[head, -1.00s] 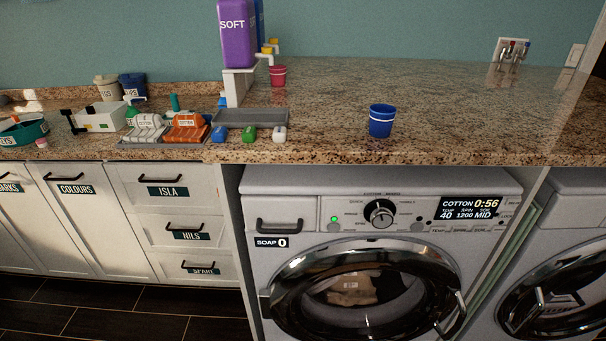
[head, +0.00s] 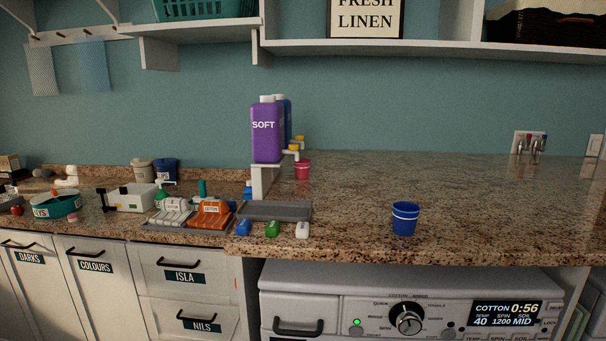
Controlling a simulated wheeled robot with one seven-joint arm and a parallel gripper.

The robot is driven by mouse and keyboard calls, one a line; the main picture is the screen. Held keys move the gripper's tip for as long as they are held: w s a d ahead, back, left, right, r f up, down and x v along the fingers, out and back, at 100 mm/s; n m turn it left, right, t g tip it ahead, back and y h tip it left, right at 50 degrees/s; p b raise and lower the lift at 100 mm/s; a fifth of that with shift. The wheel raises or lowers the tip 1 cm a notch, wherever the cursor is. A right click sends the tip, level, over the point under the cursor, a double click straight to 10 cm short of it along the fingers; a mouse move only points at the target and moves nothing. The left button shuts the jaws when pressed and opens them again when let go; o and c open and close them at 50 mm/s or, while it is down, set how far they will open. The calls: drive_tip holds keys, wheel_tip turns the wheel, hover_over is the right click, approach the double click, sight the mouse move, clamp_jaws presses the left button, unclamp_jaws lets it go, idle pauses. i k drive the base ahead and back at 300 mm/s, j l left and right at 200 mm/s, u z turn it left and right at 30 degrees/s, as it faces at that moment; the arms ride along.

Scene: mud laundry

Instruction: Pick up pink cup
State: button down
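The pink cup (head: 302,169) stands upright on the granite counter, toward the back, just right of the white dispenser stand (head: 264,181). It is below the spout of a dispenser bottle with a yellow tap. A purple bottle (head: 266,134) marked SOFT and a blue bottle (head: 284,112) behind it sit on that stand. A larger blue cup (head: 405,218) stands nearer the front edge, to the right. My gripper is not in the head view.
A grey tray (head: 275,210) lies in front of the stand, with blue, green and white small items (head: 272,229) before it. Orange and white cotton-labelled holders (head: 211,214) lie left. The counter (head: 470,190) right of the pink cup is mostly clear. A shelf (head: 430,48) hangs above.

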sight(302, 167)
drive_tip(key=i+j+u, duration=0.25)
drive_tip(key=u, duration=0.15)
drive_tip(key=i+j+u, duration=0.2)
drive_tip(key=u, duration=0.2)
drive_tip(key=i+j+u, duration=0.15)
drive_tip(key=u, duration=0.2)
drive_tip(key=i+j+u, duration=0.1)
drive_tip(key=i+u, duration=0.55)
drive_tip(key=i+j+z, duration=0.1)
drive_tip(key=i, duration=0.4)
drive_tip(key=i+j+z, duration=0.1)
drive_tip(key=i, duration=0.4)
drive_tip(key=i+z, duration=0.25)
drive_tip(key=z, duration=0.15)
drive_tip(key=i+j+z, duration=0.1)
drive_tip(key=z, duration=0.35)
drive_tip(key=i+j+z, duration=0.25)
drive_tip(key=z, duration=0.15)
drive_tip(key=i+j+z, duration=0.25)
drive_tip(key=z, duration=0.15)
